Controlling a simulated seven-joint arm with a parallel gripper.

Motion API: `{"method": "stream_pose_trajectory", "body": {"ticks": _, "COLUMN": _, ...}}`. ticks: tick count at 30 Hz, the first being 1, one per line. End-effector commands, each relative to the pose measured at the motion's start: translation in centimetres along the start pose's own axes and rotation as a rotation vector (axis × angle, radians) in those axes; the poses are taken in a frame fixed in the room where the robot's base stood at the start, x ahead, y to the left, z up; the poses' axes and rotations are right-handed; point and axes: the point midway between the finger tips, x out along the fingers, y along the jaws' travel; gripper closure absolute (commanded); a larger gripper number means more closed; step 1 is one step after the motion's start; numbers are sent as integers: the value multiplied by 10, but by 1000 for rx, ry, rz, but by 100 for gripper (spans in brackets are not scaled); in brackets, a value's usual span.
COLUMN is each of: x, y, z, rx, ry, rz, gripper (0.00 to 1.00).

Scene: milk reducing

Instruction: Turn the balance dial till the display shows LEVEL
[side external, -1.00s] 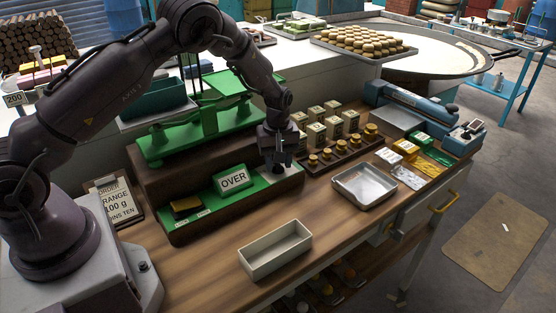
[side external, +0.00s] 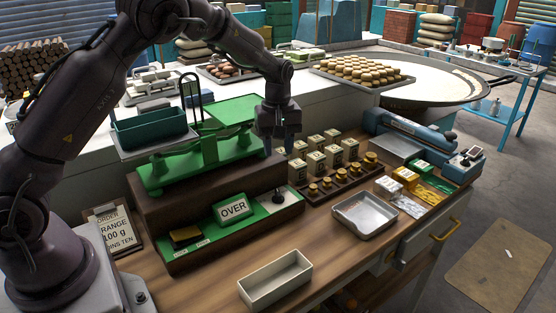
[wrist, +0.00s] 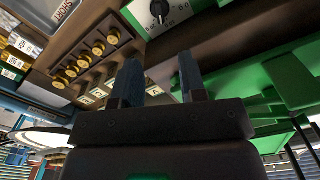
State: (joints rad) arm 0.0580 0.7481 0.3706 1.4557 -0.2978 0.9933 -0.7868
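The black balance dial (side external: 278,196) stands on a white plate at the right end of the green panel. It also shows at the top of the wrist view (wrist: 159,9), with its pointer and scale marks partly cut off. The display (side external: 233,208) on the panel reads OVER. My gripper (side external: 278,148) is above and behind the dial, clear of it. Its two fingers are apart with nothing between them, as the wrist view (wrist: 158,78) also shows. The green balance (side external: 205,152) stands on the brown plinth behind, with a dark green tray (side external: 150,128) on its left pan.
Boxed and brass weights (side external: 342,172) stand right of the panel, close to my gripper. A metal tray (side external: 366,214) and an empty pale bin (side external: 275,279) lie in front. An order card (side external: 113,230) stands at left. The wood between panel and bin is clear.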

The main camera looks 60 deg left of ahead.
Motion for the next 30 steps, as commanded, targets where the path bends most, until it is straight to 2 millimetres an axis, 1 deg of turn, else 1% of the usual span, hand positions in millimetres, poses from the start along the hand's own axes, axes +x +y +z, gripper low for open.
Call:
{"method": "stream_pose_trajectory", "body": {"ticks": 3, "x": -4, "y": 0, "z": 0, "rx": 0, "ry": 1, "rz": 1, "gripper": 62}}
{"method": "stream_pose_trajectory", "body": {"ticks": 9, "x": -4, "y": 0, "z": 0, "rx": 0, "ry": 0, "rz": 1, "gripper": 62}}
{"method": "stream_pose_trajectory", "body": {"ticks": 11, "x": -4, "y": 0, "z": -1, "rx": -2, "ry": 0, "rz": 0, "gripper": 51}}
{"method": "stream_pose_trajectory", "body": {"ticks": 14, "x": 10, "y": -3, "z": -2, "rx": -7, "ry": -14, "rz": -21, "gripper": 51}}
{"method": "stream_pose_trajectory", "body": {"ticks": 17, "x": 28, "y": 13, "z": -1, "rx": 48, "ry": -26, "rz": -36, "gripper": 51}}
{"method": "stream_pose_trajectory", "body": {"ticks": 20, "x": 41, "y": 35, "z": 2, "rx": 275, "ry": -52, "rz": -86, "gripper": 51}}
{"method": "stream_pose_trajectory", "body": {"ticks": 21, "x": 44, "y": 43, "z": 4, "rx": 405, "ry": -70, "rz": -111, "gripper": 51}}
{"method": "stream_pose_trajectory", "body": {"ticks": 23, "x": 47, "y": 53, "z": 5, "rx": 619, "ry": -101, "rz": -151, "gripper": 51}}
{"method": "stream_pose_trajectory", "body": {"ticks": 24, "x": 46, "y": 58, "z": 6, "rx": 765, "ry": -123, "rz": -176, "gripper": 51}}
{"method": "stream_pose_trajectory", "body": {"ticks": 27, "x": 37, "y": 63, "z": 3, "rx": 1075, "ry": -177, "rz": -228, "gripper": 51}}
{"method": "stream_pose_trajectory", "body": {"ticks": 30, "x": 20, "y": 64, "z": 1, "rx": 1306, "ry": -221, "rz": -269, "gripper": 51}}
